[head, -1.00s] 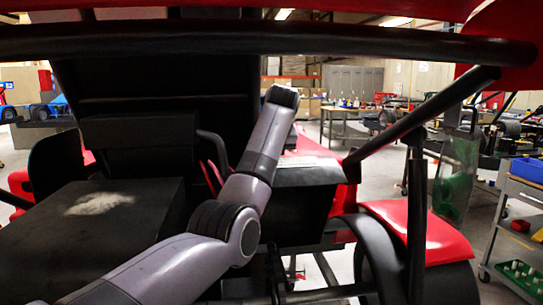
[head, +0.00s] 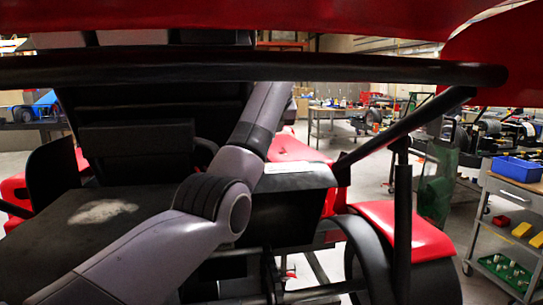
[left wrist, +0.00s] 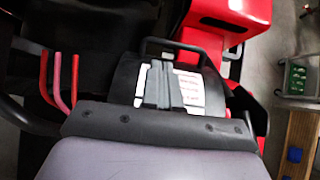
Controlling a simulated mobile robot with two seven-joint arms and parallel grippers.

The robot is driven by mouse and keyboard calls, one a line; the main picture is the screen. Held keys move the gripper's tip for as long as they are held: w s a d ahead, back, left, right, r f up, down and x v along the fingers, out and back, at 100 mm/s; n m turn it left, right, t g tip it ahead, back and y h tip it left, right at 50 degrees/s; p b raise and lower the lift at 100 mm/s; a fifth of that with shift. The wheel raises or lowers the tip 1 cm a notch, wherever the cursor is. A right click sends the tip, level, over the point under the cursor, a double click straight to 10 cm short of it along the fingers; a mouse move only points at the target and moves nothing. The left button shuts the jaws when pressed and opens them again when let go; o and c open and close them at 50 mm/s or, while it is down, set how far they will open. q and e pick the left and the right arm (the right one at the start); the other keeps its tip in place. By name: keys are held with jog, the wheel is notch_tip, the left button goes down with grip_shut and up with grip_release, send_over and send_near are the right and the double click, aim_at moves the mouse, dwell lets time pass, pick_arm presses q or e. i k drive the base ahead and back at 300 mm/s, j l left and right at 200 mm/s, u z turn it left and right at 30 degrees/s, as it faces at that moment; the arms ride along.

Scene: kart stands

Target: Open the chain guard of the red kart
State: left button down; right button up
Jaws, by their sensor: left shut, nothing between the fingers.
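The red kart fills the head view, with a red fender (head: 405,228) at the right. A black cover with a white label, which looks like the chain guard (head: 290,208), sits beside my left arm and appears closed. In the left wrist view the black guard (left wrist: 125,78) has a white label and a thin black handle loop (left wrist: 185,45) at its far edge. My left gripper (left wrist: 164,72) is shut and empty in front of the label, short of the handle; I cannot tell whether it touches the guard. In the head view my left gripper is hidden.
A black tube (head: 250,70) crosses above my arm, and a slanted black strut (head: 405,128) comes down at the right. Red levers (left wrist: 64,80) stand left of the guard. A tool cart (head: 505,200) with a blue bin stands at the right beyond some open floor.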

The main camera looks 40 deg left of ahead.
aim_at(288, 199)
jog(key=i+l+u, duration=0.35)
jog(key=l, duration=0.2)
jog(key=l+u, duration=0.2)
jog(key=l, duration=0.15)
jog(key=i+l+u, duration=0.2)
jog(key=l, duration=0.15)
jog(key=i+l+u, duration=0.15)
jog(key=l, duration=0.2)
jog(key=i+l+u, duration=0.15)
jog(key=l, duration=0.2)
jog(key=i+l, duration=0.15)
jog(key=i, duration=0.1)
